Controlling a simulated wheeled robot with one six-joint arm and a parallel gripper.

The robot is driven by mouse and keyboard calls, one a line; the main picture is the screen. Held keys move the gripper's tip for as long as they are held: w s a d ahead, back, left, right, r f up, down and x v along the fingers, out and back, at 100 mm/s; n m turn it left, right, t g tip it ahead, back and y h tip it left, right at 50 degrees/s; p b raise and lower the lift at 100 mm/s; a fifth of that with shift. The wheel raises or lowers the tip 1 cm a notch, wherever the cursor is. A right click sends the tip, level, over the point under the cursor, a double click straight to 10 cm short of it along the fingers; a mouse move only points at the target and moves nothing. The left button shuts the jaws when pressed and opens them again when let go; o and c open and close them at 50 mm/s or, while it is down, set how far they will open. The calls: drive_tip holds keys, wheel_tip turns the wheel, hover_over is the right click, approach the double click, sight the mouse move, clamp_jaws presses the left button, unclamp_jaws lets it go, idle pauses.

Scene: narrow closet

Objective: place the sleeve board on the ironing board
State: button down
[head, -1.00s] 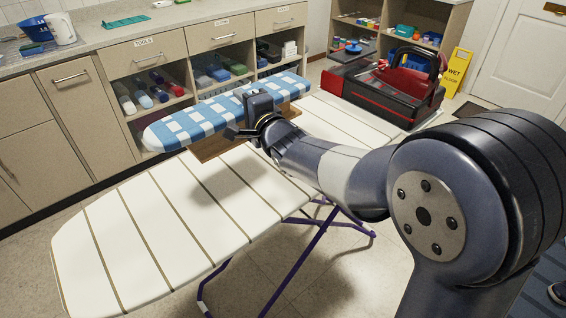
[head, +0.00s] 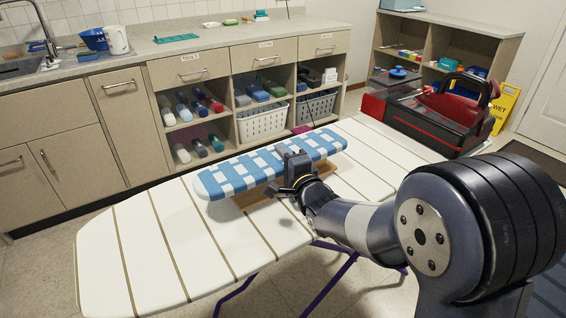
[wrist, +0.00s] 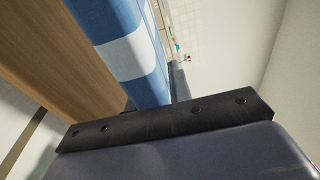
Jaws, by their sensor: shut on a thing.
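The sleeve board (head: 235,176) has a blue and white checked top and a wooden base (head: 252,197). My gripper (head: 284,172) is shut on it near its middle, from the near side. The sleeve board is over the ironing board (head: 150,240), which has a white cover with brown stripes and purple legs. Whether its base touches the cover or hangs just above it, I cannot tell. In the wrist view the checked top (wrist: 125,45) and wooden base (wrist: 60,60) fill the left side. The gripper's fingertips are hidden there.
Cabinets with a counter (head: 200,50) run behind, with bottles and baskets on open shelves. A yellow wet-floor sign (head: 506,105) is at the right. The ironing board's left part is clear.

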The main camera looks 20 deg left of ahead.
drive_tip(key=shift+f, duration=0.15)
drive_tip(key=shift+f, duration=0.1)
drive_tip(key=shift+f, duration=0.15)
drive_tip(key=c, duration=1.3)
unclamp_jaws()
drive_tip(key=v, duration=1.2)
